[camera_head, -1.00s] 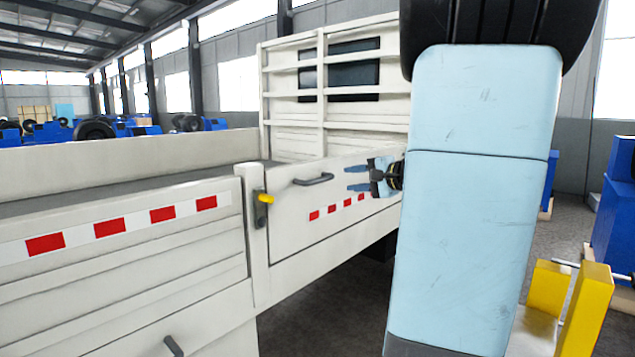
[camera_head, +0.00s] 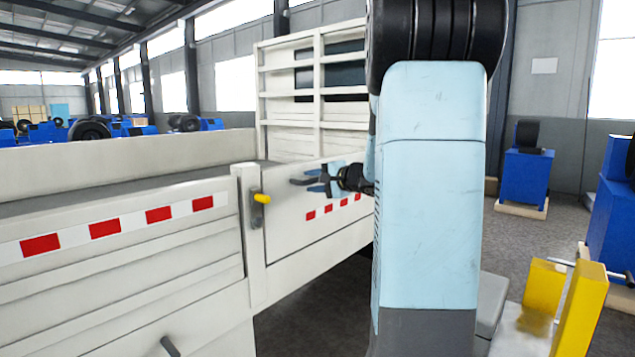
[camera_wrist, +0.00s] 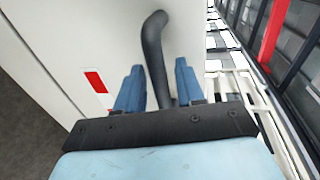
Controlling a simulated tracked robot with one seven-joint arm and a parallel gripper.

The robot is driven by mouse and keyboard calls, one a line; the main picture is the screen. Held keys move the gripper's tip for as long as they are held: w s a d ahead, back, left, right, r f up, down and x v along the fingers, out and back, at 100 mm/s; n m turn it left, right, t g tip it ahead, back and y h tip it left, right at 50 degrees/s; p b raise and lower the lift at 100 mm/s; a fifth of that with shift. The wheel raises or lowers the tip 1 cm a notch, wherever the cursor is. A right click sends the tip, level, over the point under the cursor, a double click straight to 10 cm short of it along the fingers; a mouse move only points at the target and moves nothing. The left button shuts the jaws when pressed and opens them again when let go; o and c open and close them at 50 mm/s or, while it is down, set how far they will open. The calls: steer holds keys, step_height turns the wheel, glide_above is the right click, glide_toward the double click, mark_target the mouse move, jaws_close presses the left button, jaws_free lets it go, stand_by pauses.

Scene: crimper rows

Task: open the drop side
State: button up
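The drop side (camera_head: 290,222) is a white panel with a red-and-white strip on the truck bed's side, in line with the other side boards. Its dark bar handle (camera_head: 301,182) is partly hidden by my gripper (camera_head: 313,181). In the wrist view the handle (camera_wrist: 153,40) runs down between the two blue fingers of my gripper (camera_wrist: 158,78), with gaps seen on both sides. The fingers are open. A latch with a yellow grip (camera_head: 262,198) sits on the post (camera_head: 247,225) left of the panel.
A nearer side board (camera_head: 110,250) with a red-and-white strip lies left of the post. The slatted headboard (camera_head: 310,130) rises behind. A yellow stand (camera_head: 580,310) and blue machines (camera_head: 524,178) are at the right. Grey floor (camera_head: 310,320) lies beneath the panel.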

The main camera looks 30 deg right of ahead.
steer(key=shift+c, duration=0.2)
jaws_close()
stand_by(0.3)
